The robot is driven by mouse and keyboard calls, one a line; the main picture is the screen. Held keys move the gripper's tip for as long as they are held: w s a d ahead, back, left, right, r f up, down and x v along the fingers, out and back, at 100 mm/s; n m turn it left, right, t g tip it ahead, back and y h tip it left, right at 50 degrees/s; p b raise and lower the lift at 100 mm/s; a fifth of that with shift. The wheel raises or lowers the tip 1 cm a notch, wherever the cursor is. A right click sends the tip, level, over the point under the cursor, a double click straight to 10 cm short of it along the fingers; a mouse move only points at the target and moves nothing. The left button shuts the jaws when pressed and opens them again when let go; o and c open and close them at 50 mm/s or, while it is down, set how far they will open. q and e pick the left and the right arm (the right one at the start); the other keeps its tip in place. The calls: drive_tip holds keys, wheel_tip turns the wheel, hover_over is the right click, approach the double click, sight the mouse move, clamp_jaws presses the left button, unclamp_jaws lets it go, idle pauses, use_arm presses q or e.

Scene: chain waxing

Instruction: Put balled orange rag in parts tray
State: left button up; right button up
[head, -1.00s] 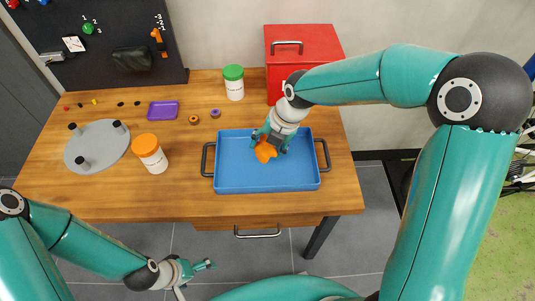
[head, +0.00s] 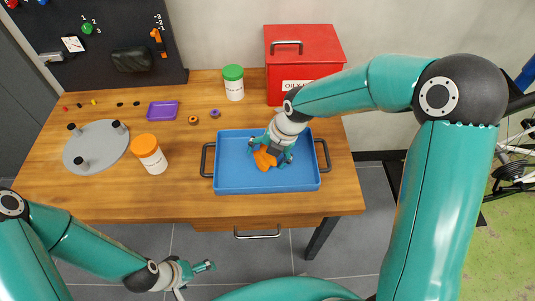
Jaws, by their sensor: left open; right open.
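The balled orange rag (head: 263,158) is in the blue parts tray (head: 235,179), near the tray's middle. My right gripper (head: 272,158) is open and low over the tray, with its fingers around or beside the rag. The gripper hides part of the rag, so I cannot tell whether they touch. My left gripper (head: 205,267) is open and empty, in front of the table over the floor.
A red box (head: 305,50) and a green-lidded jar (head: 233,83) stand behind the tray. An orange-lidded jar (head: 150,154), a purple tray (head: 163,110) and a grey round plate (head: 97,146) are to the left. Bare table lies at front left.

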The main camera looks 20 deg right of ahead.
drive_tip(key=shift+r, duration=0.15)
drive_tip(key=p+v, duration=0.1)
drive_tip(key=v, duration=1.1)
